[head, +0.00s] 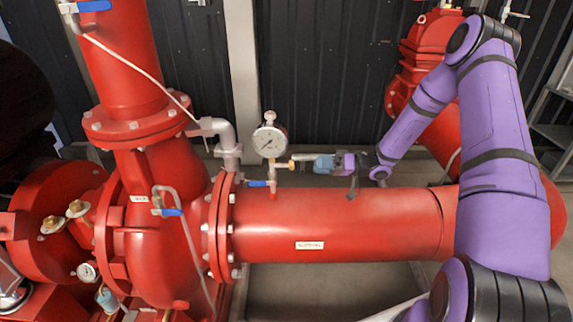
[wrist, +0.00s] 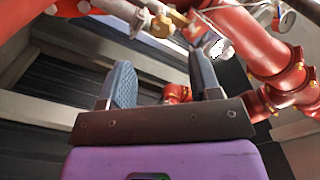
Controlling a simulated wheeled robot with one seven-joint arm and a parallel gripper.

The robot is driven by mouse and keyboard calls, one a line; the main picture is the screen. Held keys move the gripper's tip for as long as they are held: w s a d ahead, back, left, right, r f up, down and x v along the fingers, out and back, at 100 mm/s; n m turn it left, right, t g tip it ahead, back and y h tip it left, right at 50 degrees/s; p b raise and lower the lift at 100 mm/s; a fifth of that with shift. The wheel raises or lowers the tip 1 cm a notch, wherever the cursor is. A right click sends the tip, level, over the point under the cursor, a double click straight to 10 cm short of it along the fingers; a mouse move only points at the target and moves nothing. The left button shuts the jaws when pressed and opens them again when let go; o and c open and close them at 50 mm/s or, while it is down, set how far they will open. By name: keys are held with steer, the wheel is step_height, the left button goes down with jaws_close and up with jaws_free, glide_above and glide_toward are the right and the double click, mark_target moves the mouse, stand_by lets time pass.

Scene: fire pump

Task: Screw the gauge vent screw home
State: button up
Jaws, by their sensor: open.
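The pressure gauge (head: 269,141) has a round white dial and stands above the red horizontal pipe (head: 340,225). Below it is a brass fitting (head: 272,164) with a short brass side piece, which I take for the vent screw (head: 291,165), pointing right. My gripper (head: 318,163) is right of this side piece, with its fingers toward it. In the wrist view my gripper (wrist: 160,75) has its two blue-grey padded fingers wide apart, with nothing between them. Brass parts (wrist: 160,27) show beyond the fingertips at the top; which one is the screw, and how far it is screwed in, I cannot tell.
A blue-handled valve (head: 258,183) is just below left of the gauge fitting. A grey elbow pipe (head: 226,140) rises left of the gauge. The large red pump (head: 150,235) fills the left. Dark wall panels stand behind.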

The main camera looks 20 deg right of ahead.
mark_target(288, 165)
steer(key=x, duration=1)
steer(key=shift+a, duration=0.2)
steer(key=shift+c, duration=0.4)
steer(key=c, duration=0.8)
steer(key=shift+c, duration=0.2)
